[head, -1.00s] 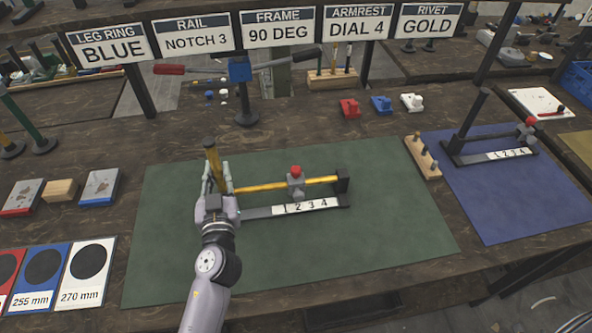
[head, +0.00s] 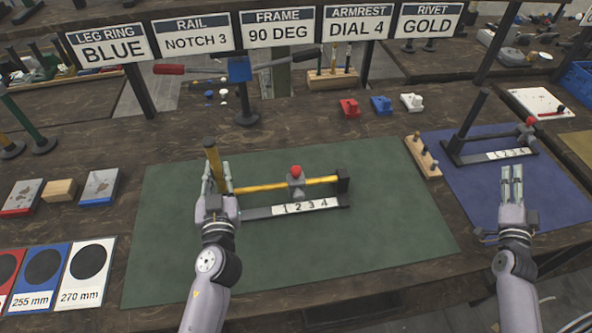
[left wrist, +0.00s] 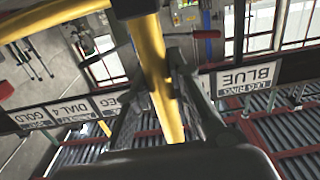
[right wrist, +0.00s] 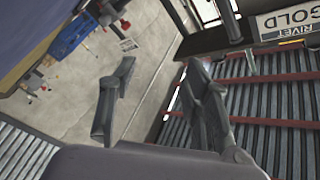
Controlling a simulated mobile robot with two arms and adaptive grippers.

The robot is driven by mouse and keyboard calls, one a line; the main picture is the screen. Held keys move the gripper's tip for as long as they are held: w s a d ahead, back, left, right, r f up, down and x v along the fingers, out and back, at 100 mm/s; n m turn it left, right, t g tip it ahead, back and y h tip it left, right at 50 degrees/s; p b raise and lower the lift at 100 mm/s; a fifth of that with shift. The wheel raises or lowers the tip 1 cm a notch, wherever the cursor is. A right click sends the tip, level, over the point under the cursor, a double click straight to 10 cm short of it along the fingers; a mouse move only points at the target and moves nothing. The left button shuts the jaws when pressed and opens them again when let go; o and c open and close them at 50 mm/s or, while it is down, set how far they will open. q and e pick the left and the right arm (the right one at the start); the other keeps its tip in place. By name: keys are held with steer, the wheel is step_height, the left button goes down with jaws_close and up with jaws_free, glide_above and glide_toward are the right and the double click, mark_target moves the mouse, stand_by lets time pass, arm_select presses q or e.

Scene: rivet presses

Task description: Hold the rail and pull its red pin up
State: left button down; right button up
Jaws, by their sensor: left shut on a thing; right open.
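On the green mat, the rail (head: 262,187) is a yellow bar running level from a yellow upright post (head: 213,160) to a black end block. A grey slider with a red pin (head: 296,170) on top sits on the bar, above a strip (head: 311,205) marked 1 2 3 4. My left gripper (head: 216,182) is shut on the yellow upright post at the rail's left end; the left wrist view shows the yellow tube (left wrist: 158,75) between its fingers. My right gripper (head: 511,178) is open and empty over the blue mat, well to the right of the red pin.
A second black rail fixture (head: 490,157) with a red pin stands on the blue mat (head: 470,215). A wooden peg block (head: 423,157) sits between the mats. Red, blue and white small parts (head: 381,104) lie behind. Signs hang above; one reads "RAIL NOTCH 3" (head: 195,37).

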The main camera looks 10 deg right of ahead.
steer(key=w+a+r+n+t+y, duration=0.35)
steer(key=a+n, duration=0.25)
steer(key=a, duration=0.4)
steer(key=w+a+r+n+t+y, duration=0.2)
steer(key=w+a+r+n+y, duration=0.25)
steer(key=a+n, duration=0.4)
steer(key=n+g+y, duration=0.4)
steer(key=n+y, duration=0.1)
steer(key=y, duration=0.2)
glide_toward(299, 175)
steer(key=x, duration=1.1)
steer(key=shift+w+a+f, duration=0.1)
steer(key=shift+w+a, duration=0.05)
steer(key=shift+w, duration=0.05)
steer(key=shift+c, duration=0.5)
jaws_close()
